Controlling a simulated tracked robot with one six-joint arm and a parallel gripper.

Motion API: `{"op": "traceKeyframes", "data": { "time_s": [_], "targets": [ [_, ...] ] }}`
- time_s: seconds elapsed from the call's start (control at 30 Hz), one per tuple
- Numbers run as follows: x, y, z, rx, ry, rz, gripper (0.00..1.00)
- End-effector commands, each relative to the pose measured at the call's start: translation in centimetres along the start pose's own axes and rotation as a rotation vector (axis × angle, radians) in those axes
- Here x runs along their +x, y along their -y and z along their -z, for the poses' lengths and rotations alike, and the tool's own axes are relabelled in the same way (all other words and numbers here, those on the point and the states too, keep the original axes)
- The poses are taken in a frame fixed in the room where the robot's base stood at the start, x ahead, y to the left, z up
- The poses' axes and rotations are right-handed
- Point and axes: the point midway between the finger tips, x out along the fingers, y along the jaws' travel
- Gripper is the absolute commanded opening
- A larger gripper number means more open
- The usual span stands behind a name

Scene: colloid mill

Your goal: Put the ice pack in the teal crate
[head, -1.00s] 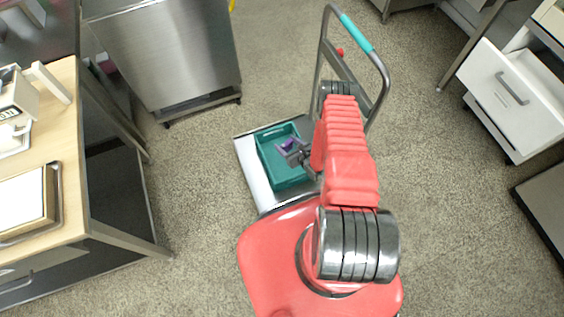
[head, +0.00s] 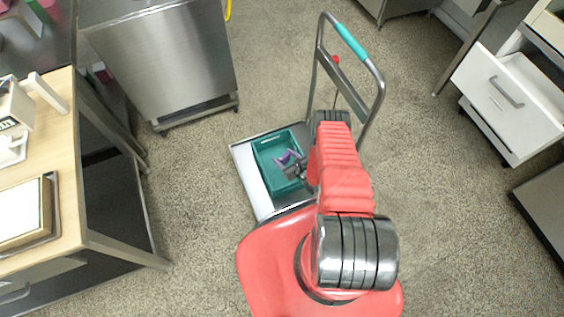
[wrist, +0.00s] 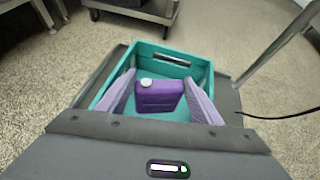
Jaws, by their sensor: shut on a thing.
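The ice pack (wrist: 160,97) is a purple block with a white cap. In the wrist view it sits upright between the two lavender fingers of my gripper (wrist: 160,105), which is shut on it. The teal crate (wrist: 203,70) surrounds the pack on the picture, with its floor visible below. In the head view, the teal crate (head: 264,172) stands on a flat cart, and my gripper (head: 288,160) reaches into its opening from the right with the ice pack (head: 283,157). I cannot tell whether the pack touches the crate floor.
The crate's cart (head: 247,176) has a tall metal handle (head: 374,90) with a teal grip, right behind my arm. A wooden-topped table (head: 62,150) stands left, a steel cabinet (head: 170,65) behind, and an open white drawer (head: 505,95) right. Speckled floor between is clear.

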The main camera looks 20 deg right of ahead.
Motion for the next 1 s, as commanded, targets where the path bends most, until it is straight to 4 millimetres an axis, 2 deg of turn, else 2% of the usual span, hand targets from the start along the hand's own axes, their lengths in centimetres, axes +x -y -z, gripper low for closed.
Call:
{"op": "traceKeyframes", "data": {
  "time_s": [0.3, 0.7, 1.0],
  "targets": [
    [0.1, 0.0, 0.1, 0.0, 0.0, -0.001, 0.34],
    [1.6, -0.1, 3.0, 0.0, -0.001, -0.001, 0.34],
    [1.8, -0.1, 3.3, -0.001, -0.001, -0.001, 0.34]
  ]
}}
